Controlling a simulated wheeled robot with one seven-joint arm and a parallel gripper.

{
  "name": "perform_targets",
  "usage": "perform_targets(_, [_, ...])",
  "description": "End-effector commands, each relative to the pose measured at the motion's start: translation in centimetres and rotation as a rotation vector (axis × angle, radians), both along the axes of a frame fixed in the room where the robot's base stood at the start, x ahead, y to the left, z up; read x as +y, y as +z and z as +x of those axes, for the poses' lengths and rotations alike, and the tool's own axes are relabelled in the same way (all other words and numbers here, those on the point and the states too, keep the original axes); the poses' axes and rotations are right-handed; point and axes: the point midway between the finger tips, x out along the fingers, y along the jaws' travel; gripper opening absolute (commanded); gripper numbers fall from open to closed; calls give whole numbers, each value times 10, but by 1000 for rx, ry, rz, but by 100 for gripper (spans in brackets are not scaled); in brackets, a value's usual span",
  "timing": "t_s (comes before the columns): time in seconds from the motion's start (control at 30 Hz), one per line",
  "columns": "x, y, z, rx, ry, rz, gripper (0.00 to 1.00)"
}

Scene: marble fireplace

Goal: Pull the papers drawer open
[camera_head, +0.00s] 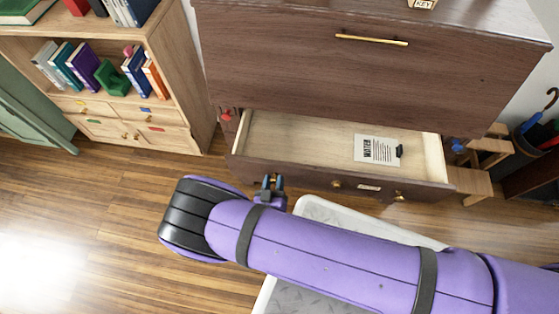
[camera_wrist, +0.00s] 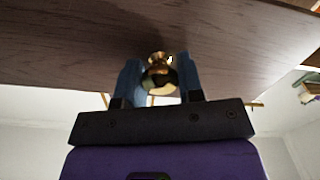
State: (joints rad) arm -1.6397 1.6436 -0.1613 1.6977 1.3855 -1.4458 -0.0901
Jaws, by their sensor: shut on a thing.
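The papers drawer (camera_head: 310,181) is the low drawer of the dark brown cabinet (camera_head: 370,80), and it stands pulled out. Its pale wooden inside shows in the head view. A printed sheet (camera_head: 375,150) with a small black object on it lies inside, right of the middle. My gripper (camera_head: 271,183) is at the left part of the drawer front. In the wrist view its two blue fingers (camera_wrist: 159,82) are shut on a round brass knob (camera_wrist: 158,66), with the dark drawer front (camera_wrist: 90,45) above. The fingertips are partly hidden in the head view.
A light wood bookcase (camera_head: 190,60) stands at the left. A small wooden stool (camera_head: 480,165) and an umbrella stand (camera_head: 535,138) are at the right. Wooden floor (camera_head: 100,200) is clear at the lower left. My arm covers the lower right.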

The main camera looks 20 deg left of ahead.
Motion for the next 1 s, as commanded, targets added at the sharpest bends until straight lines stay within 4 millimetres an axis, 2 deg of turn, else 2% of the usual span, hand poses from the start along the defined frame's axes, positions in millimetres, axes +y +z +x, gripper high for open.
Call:
perform_targets(0.03, [-2,0,-14,2,3,1,0])
perform_targets(0.2, [-12,0,-52,1,3,0,0])
perform_targets(0.4, [-20,0,-83,1,1,0,0])
perform_targets(0.63, [-24,0,-101,1,2,0,0])
perform_targets(1.0, [-25,0,-104,-1,0,0,0])
